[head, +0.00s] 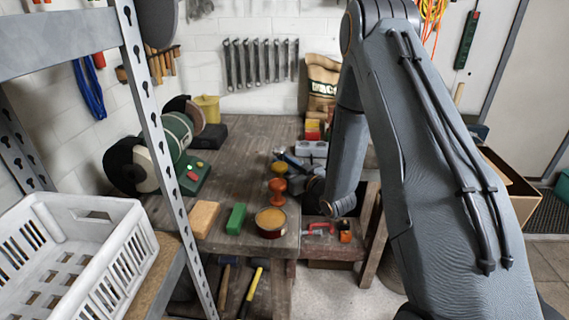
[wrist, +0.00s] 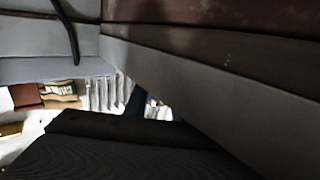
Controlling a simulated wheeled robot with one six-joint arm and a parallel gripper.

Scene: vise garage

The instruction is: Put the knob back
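Two orange, rounded, knob-like pieces stand close together near the bench's right front edge in the head view: an upper one (head: 279,168) and a lower red-orange one (head: 277,188). I cannot tell whether either is the knob. Grey-blue metal parts (head: 291,159), possibly of a vise, lie just behind them. My arm reaches down at the right of these pieces, and its dark wrist end is near the bench edge. My gripper's fingers cannot be made out in either view. The wrist view is mostly filled by dark and grey surfaces close to the camera.
The wooden bench (head: 240,150) carries a green bench grinder (head: 178,130), a tan block (head: 204,218), a green block (head: 236,218) and a round tin (head: 270,221). A white crate (head: 125,232) stands on a shelf at left. A red clamp (head: 319,228) lies on a lower shelf.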

